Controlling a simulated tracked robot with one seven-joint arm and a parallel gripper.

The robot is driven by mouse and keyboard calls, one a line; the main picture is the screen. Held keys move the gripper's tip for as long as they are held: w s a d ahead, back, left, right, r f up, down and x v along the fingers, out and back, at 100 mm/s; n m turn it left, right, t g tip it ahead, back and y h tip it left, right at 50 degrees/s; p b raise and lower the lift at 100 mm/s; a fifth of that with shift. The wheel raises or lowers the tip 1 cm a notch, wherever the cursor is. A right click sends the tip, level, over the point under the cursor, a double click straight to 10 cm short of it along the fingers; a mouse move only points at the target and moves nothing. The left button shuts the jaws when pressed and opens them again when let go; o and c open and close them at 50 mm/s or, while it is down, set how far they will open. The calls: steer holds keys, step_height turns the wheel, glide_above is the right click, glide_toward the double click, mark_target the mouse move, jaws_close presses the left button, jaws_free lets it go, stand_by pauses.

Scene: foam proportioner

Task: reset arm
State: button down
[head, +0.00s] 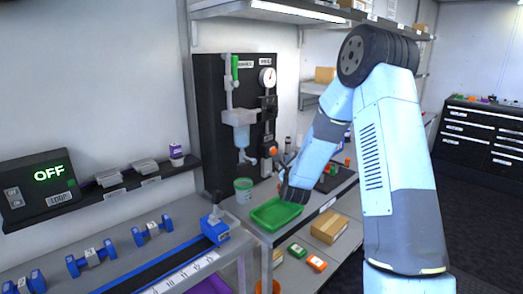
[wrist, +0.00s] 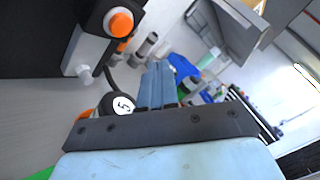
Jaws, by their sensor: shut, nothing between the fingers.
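My arm rises at the right of the head view, bends at a high elbow and slopes down to the bench beside the black panel (head: 210,100). Its dark wrist end is over the right side of the green tray (head: 262,222); the fingers are hard to make out there. In the wrist view my gripper (wrist: 157,72) shows its two blue fingers together, with nothing between them. A round black thing marked 5 (wrist: 121,104) shows just left of the fingers; I cannot tell whether it touches them.
The panel carries a gauge (head: 267,77), a clear vessel and an orange button (wrist: 120,21), close to my gripper. A green-labelled tub (head: 243,190) stands beside the tray. A blue rail fixture (head: 215,229) is on the left bench. A control box (head: 40,187) reads OFF. Dark floor is clear at right.

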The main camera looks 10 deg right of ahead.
steer(key=s+a+r+n+g+y, duration=0.3)
steer(key=s+r+n+g, duration=0.3)
steer(key=s+r+n, duration=0.8)
steer(key=s+d+r+n+g, duration=0.1)
steer(key=s+n+g, duration=0.2)
steer(key=s+n, duration=0.4)
steer(key=s+d+r+n+g, duration=0.1)
steer(key=s+n+g, duration=0.2)
steer(key=s, duration=2.2)
steer(key=n, duration=0.3)
steer(key=shift+s+d+n+g, duration=0.2)
steer(key=shift+d+n+g, duration=0.15)
steer(key=shift+n+g, duration=0.05)
